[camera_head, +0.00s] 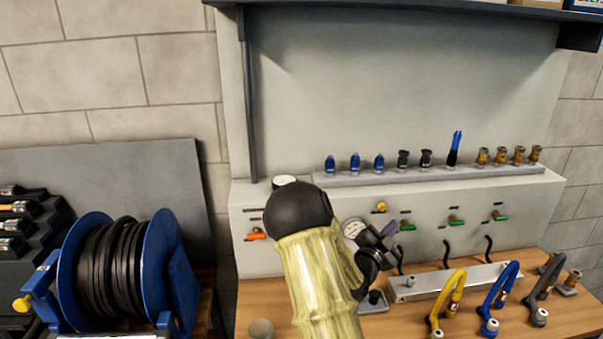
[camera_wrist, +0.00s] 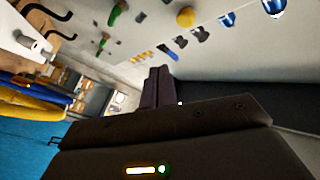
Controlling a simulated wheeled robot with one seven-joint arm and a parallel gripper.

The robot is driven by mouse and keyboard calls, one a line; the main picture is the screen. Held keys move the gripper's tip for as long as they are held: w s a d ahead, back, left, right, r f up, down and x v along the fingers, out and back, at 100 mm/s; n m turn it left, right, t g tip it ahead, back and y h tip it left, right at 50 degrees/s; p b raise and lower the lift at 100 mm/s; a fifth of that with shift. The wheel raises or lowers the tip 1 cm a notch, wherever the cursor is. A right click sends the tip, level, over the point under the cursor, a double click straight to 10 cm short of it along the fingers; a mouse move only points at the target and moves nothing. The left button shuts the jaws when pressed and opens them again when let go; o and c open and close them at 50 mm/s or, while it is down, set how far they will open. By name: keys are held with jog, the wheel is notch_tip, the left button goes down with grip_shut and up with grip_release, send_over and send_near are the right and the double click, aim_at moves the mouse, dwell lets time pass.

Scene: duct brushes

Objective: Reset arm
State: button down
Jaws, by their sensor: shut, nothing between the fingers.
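My gripper (camera_wrist: 157,72) shows in the wrist view as two dark fingers pressed together, with nothing between them. In the head view my gripper (camera_head: 389,230) is partly hidden behind my pale yellow arm with its black joint. It is in front of the bench's light panel, near a round gauge (camera_head: 354,228), and looks apart from the row of fittings behind. I cannot tell the exact gap to the panel.
A rail (camera_head: 440,174) carries blue, black and brass fittings. On the wooden bench (camera_head: 500,322) stand yellow (camera_head: 450,296), blue (camera_head: 499,292) and grey hose loops beside a metal bar (camera_head: 430,284). A blue hose reel (camera_head: 160,270) stands left. A dark shelf (camera_head: 400,5) hangs above.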

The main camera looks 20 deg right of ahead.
jog(key=s+a+f+n+g+y, duration=0.1)
jog(key=a+f+n+y, duration=0.1)
jog(key=a+n+y, duration=0.3)
jog(key=a+f+n+y, duration=0.1)
jog(key=a+f+y, duration=0.2)
jog(key=a, duration=0.5)
jog(key=s+a+f+n+g+y, duration=0.1)
jog(key=a+f+n+y, duration=0.1)
jog(key=a+n+y, duration=0.3)
jog(key=s+a+r+n+g+y, duration=0.1)
jog(key=s+a+n+g+y, duration=0.2)
jog(key=s+a, duration=1.1)
jog(key=s+n+g, duration=0.2)
jog(key=n, duration=0.3)
jog(key=shift+s+y, duration=0.2)
jog(key=shift+y, duration=0.2)
